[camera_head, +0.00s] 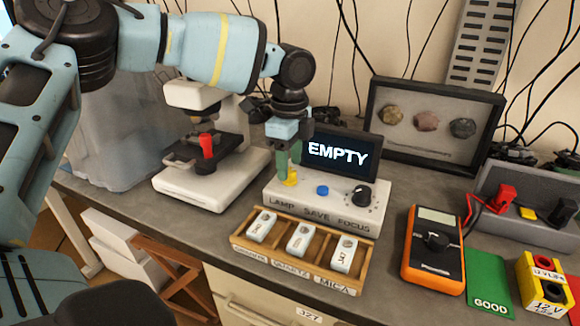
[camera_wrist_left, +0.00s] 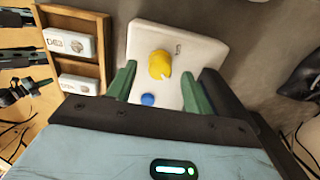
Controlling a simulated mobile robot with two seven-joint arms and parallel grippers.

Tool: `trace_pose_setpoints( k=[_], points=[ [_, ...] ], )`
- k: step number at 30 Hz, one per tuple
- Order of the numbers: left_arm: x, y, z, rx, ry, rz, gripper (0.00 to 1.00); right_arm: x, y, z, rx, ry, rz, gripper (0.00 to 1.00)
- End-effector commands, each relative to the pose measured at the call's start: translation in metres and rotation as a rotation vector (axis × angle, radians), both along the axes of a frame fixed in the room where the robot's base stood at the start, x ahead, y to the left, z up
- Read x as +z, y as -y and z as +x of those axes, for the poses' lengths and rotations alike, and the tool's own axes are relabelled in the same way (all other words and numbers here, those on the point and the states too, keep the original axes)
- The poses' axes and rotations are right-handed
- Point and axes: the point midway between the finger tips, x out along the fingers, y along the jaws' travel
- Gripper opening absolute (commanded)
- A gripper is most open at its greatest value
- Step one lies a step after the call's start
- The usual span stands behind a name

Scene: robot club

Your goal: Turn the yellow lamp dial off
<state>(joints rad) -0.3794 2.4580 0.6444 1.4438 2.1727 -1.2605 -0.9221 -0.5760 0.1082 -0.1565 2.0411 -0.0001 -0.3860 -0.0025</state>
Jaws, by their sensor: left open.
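The yellow lamp dial (camera_head: 291,178) is on the left of a white control box (camera_head: 330,208) labelled LAMP, SAVE and FOCUS. In the left wrist view the dial (camera_wrist_left: 160,65) shows between and beyond my open green fingertips. My left gripper (camera_head: 286,160) points down just above the dial in the head view, with nothing between its fingers. I cannot tell if a finger touches the dial. A blue button (camera_head: 322,190) and a black focus dial (camera_head: 364,196) sit to its right. The screen (camera_head: 340,156) reads EMPTY. My right gripper is not in view.
A white microscope (camera_head: 205,180) stands left of the box. A wooden tray (camera_head: 240,240) with labelled slides lies in front. An orange multimeter (camera_head: 433,250) is at the right, and a framed rock display (camera_head: 433,122) stands behind. Cables hang along the wall.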

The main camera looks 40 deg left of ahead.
Motion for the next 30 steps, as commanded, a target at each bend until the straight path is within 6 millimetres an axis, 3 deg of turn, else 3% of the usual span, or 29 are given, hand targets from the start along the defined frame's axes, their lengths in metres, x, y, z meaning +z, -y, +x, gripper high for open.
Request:
trace_pose_setpoints(
  k=[6, 15, 25, 30],
  points=[
    [-0.017, 0.000, 0.000, 0.000, 0.000, 0.000, 0.51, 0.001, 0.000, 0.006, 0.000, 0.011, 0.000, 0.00],
    [-0.019, 0.000, 0.000, 0.001, 0.000, 0.000, 0.51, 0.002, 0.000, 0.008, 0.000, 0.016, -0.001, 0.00],
    [-0.019, 0.000, 0.000, 0.001, 0.000, 0.000, 0.08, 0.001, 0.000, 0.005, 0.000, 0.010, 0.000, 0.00],
    [-0.019, 0.000, 0.000, 0.007, 0.000, 0.000, 0.07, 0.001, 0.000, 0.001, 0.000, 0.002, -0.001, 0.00]
  ],
)
